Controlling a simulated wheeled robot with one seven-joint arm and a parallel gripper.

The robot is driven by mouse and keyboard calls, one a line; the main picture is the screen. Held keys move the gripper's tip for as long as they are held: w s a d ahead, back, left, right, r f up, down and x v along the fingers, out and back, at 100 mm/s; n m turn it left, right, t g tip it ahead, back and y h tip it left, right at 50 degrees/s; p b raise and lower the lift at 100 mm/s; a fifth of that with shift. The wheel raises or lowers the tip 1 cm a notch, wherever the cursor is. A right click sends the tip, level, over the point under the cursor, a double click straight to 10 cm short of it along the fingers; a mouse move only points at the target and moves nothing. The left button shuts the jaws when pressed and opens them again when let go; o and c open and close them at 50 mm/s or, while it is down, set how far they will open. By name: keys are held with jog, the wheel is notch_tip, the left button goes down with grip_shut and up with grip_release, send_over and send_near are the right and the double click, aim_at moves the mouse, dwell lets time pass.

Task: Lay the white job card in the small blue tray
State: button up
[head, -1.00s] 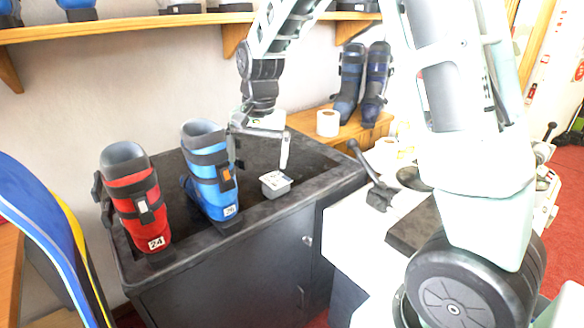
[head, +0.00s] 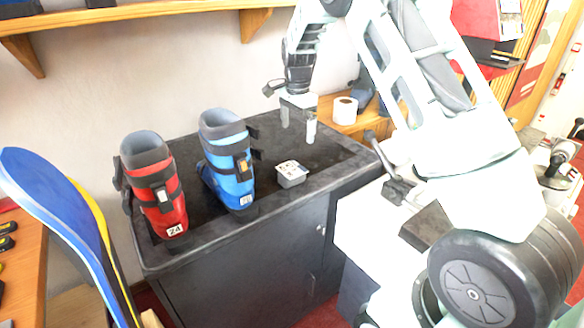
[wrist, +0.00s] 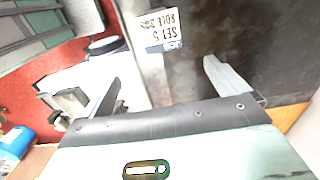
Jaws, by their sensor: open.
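A white card (head: 291,166) with dark print lies on top of a small grey tub (head: 293,182) on the dark bench top, right of the blue boot. The card (wrist: 158,24) also shows in the wrist view, its print upside down, with a small blue strip (wrist: 166,47) along its near edge. Whether the tub is the small blue tray, I cannot tell; no other tray is clear. My gripper (head: 298,134) is open and empty, above and behind the tub in the head view. Its two fingers (wrist: 162,72) stand wide apart in the wrist view, with the card beyond them.
A red boot (head: 158,195) and a blue boot (head: 229,170) stand upright on the left of the bench (head: 262,225). A tape roll (head: 345,110) is on the wooden shelf behind. Skis (head: 60,215) lean at the left.

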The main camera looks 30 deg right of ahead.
jog(key=p, duration=0.2)
send_over(295, 167)
jog(key=f, duration=0.6)
jog(key=shift+s+d+f, duration=0.1)
jog(key=shift+s+f, duration=0.15)
jog(key=shift+f, duration=0.05)
jog(key=f+p, duration=0.1)
jog(key=f, duration=0.1)
jog(key=f+p, duration=0.1)
jog(key=f, duration=0.1)
jog(key=shift+w+a+f, duration=0.1)
jog(key=shift+a+f, duration=0.1)
jog(key=shift+f, duration=0.55)
jog(key=shift+f, duration=0.25)
jog(key=c, duration=1.1)
jog(key=shift+r, duration=0.1)
